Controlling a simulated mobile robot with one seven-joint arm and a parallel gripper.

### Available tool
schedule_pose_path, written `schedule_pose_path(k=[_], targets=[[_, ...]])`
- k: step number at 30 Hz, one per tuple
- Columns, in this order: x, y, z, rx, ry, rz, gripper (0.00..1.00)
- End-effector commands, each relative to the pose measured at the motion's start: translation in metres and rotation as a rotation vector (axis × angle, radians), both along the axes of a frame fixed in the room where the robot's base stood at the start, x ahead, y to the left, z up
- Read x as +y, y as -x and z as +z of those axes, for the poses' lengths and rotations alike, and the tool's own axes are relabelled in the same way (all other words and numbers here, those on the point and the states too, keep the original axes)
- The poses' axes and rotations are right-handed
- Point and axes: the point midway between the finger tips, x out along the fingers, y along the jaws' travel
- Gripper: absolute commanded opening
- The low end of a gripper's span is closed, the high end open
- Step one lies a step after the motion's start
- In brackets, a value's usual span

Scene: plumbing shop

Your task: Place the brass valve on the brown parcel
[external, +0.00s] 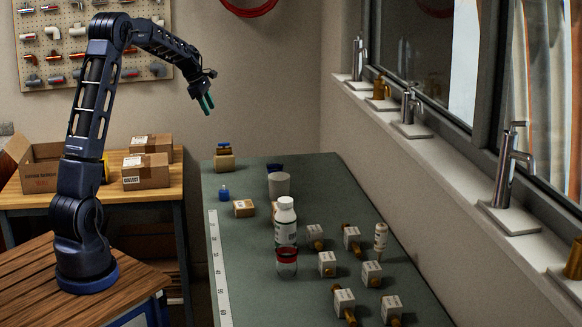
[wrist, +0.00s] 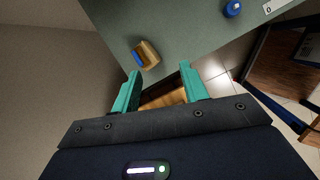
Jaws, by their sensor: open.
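The brass valve (external: 224,150) has a blue handle. It appears to rest on top of a small brown parcel (external: 224,163) at the far left corner of the green bench. In the wrist view the parcel (wrist: 151,55) shows with the valve's blue handle (wrist: 138,58) at its left side; most of the brass body is hard to make out. My gripper (external: 207,103) is open and empty, above and slightly left of the valve, apart from it. Its teal fingers (wrist: 160,73) point toward the bench corner, with nothing between them.
The green bench (external: 330,190) holds a small blue bottle (external: 224,193), a labelled brown box (external: 243,208), a grey cup (external: 279,186), a white bottle (external: 286,222) and several boxed brass fittings at the front right. A wooden table (external: 110,196) with cartons stands left. Air around my gripper is clear.

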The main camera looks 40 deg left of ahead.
Motion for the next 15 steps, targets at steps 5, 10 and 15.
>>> schedule_pose_path(k=[5,10,15], targets=[[-0.032,0.053,0.041,-0.055,-0.083,-0.201,0.44],[-0.059,0.105,0.071,-0.101,-0.164,-0.397,0.44],[-0.083,0.16,0.093,-0.147,-0.247,-0.592,0.44]])
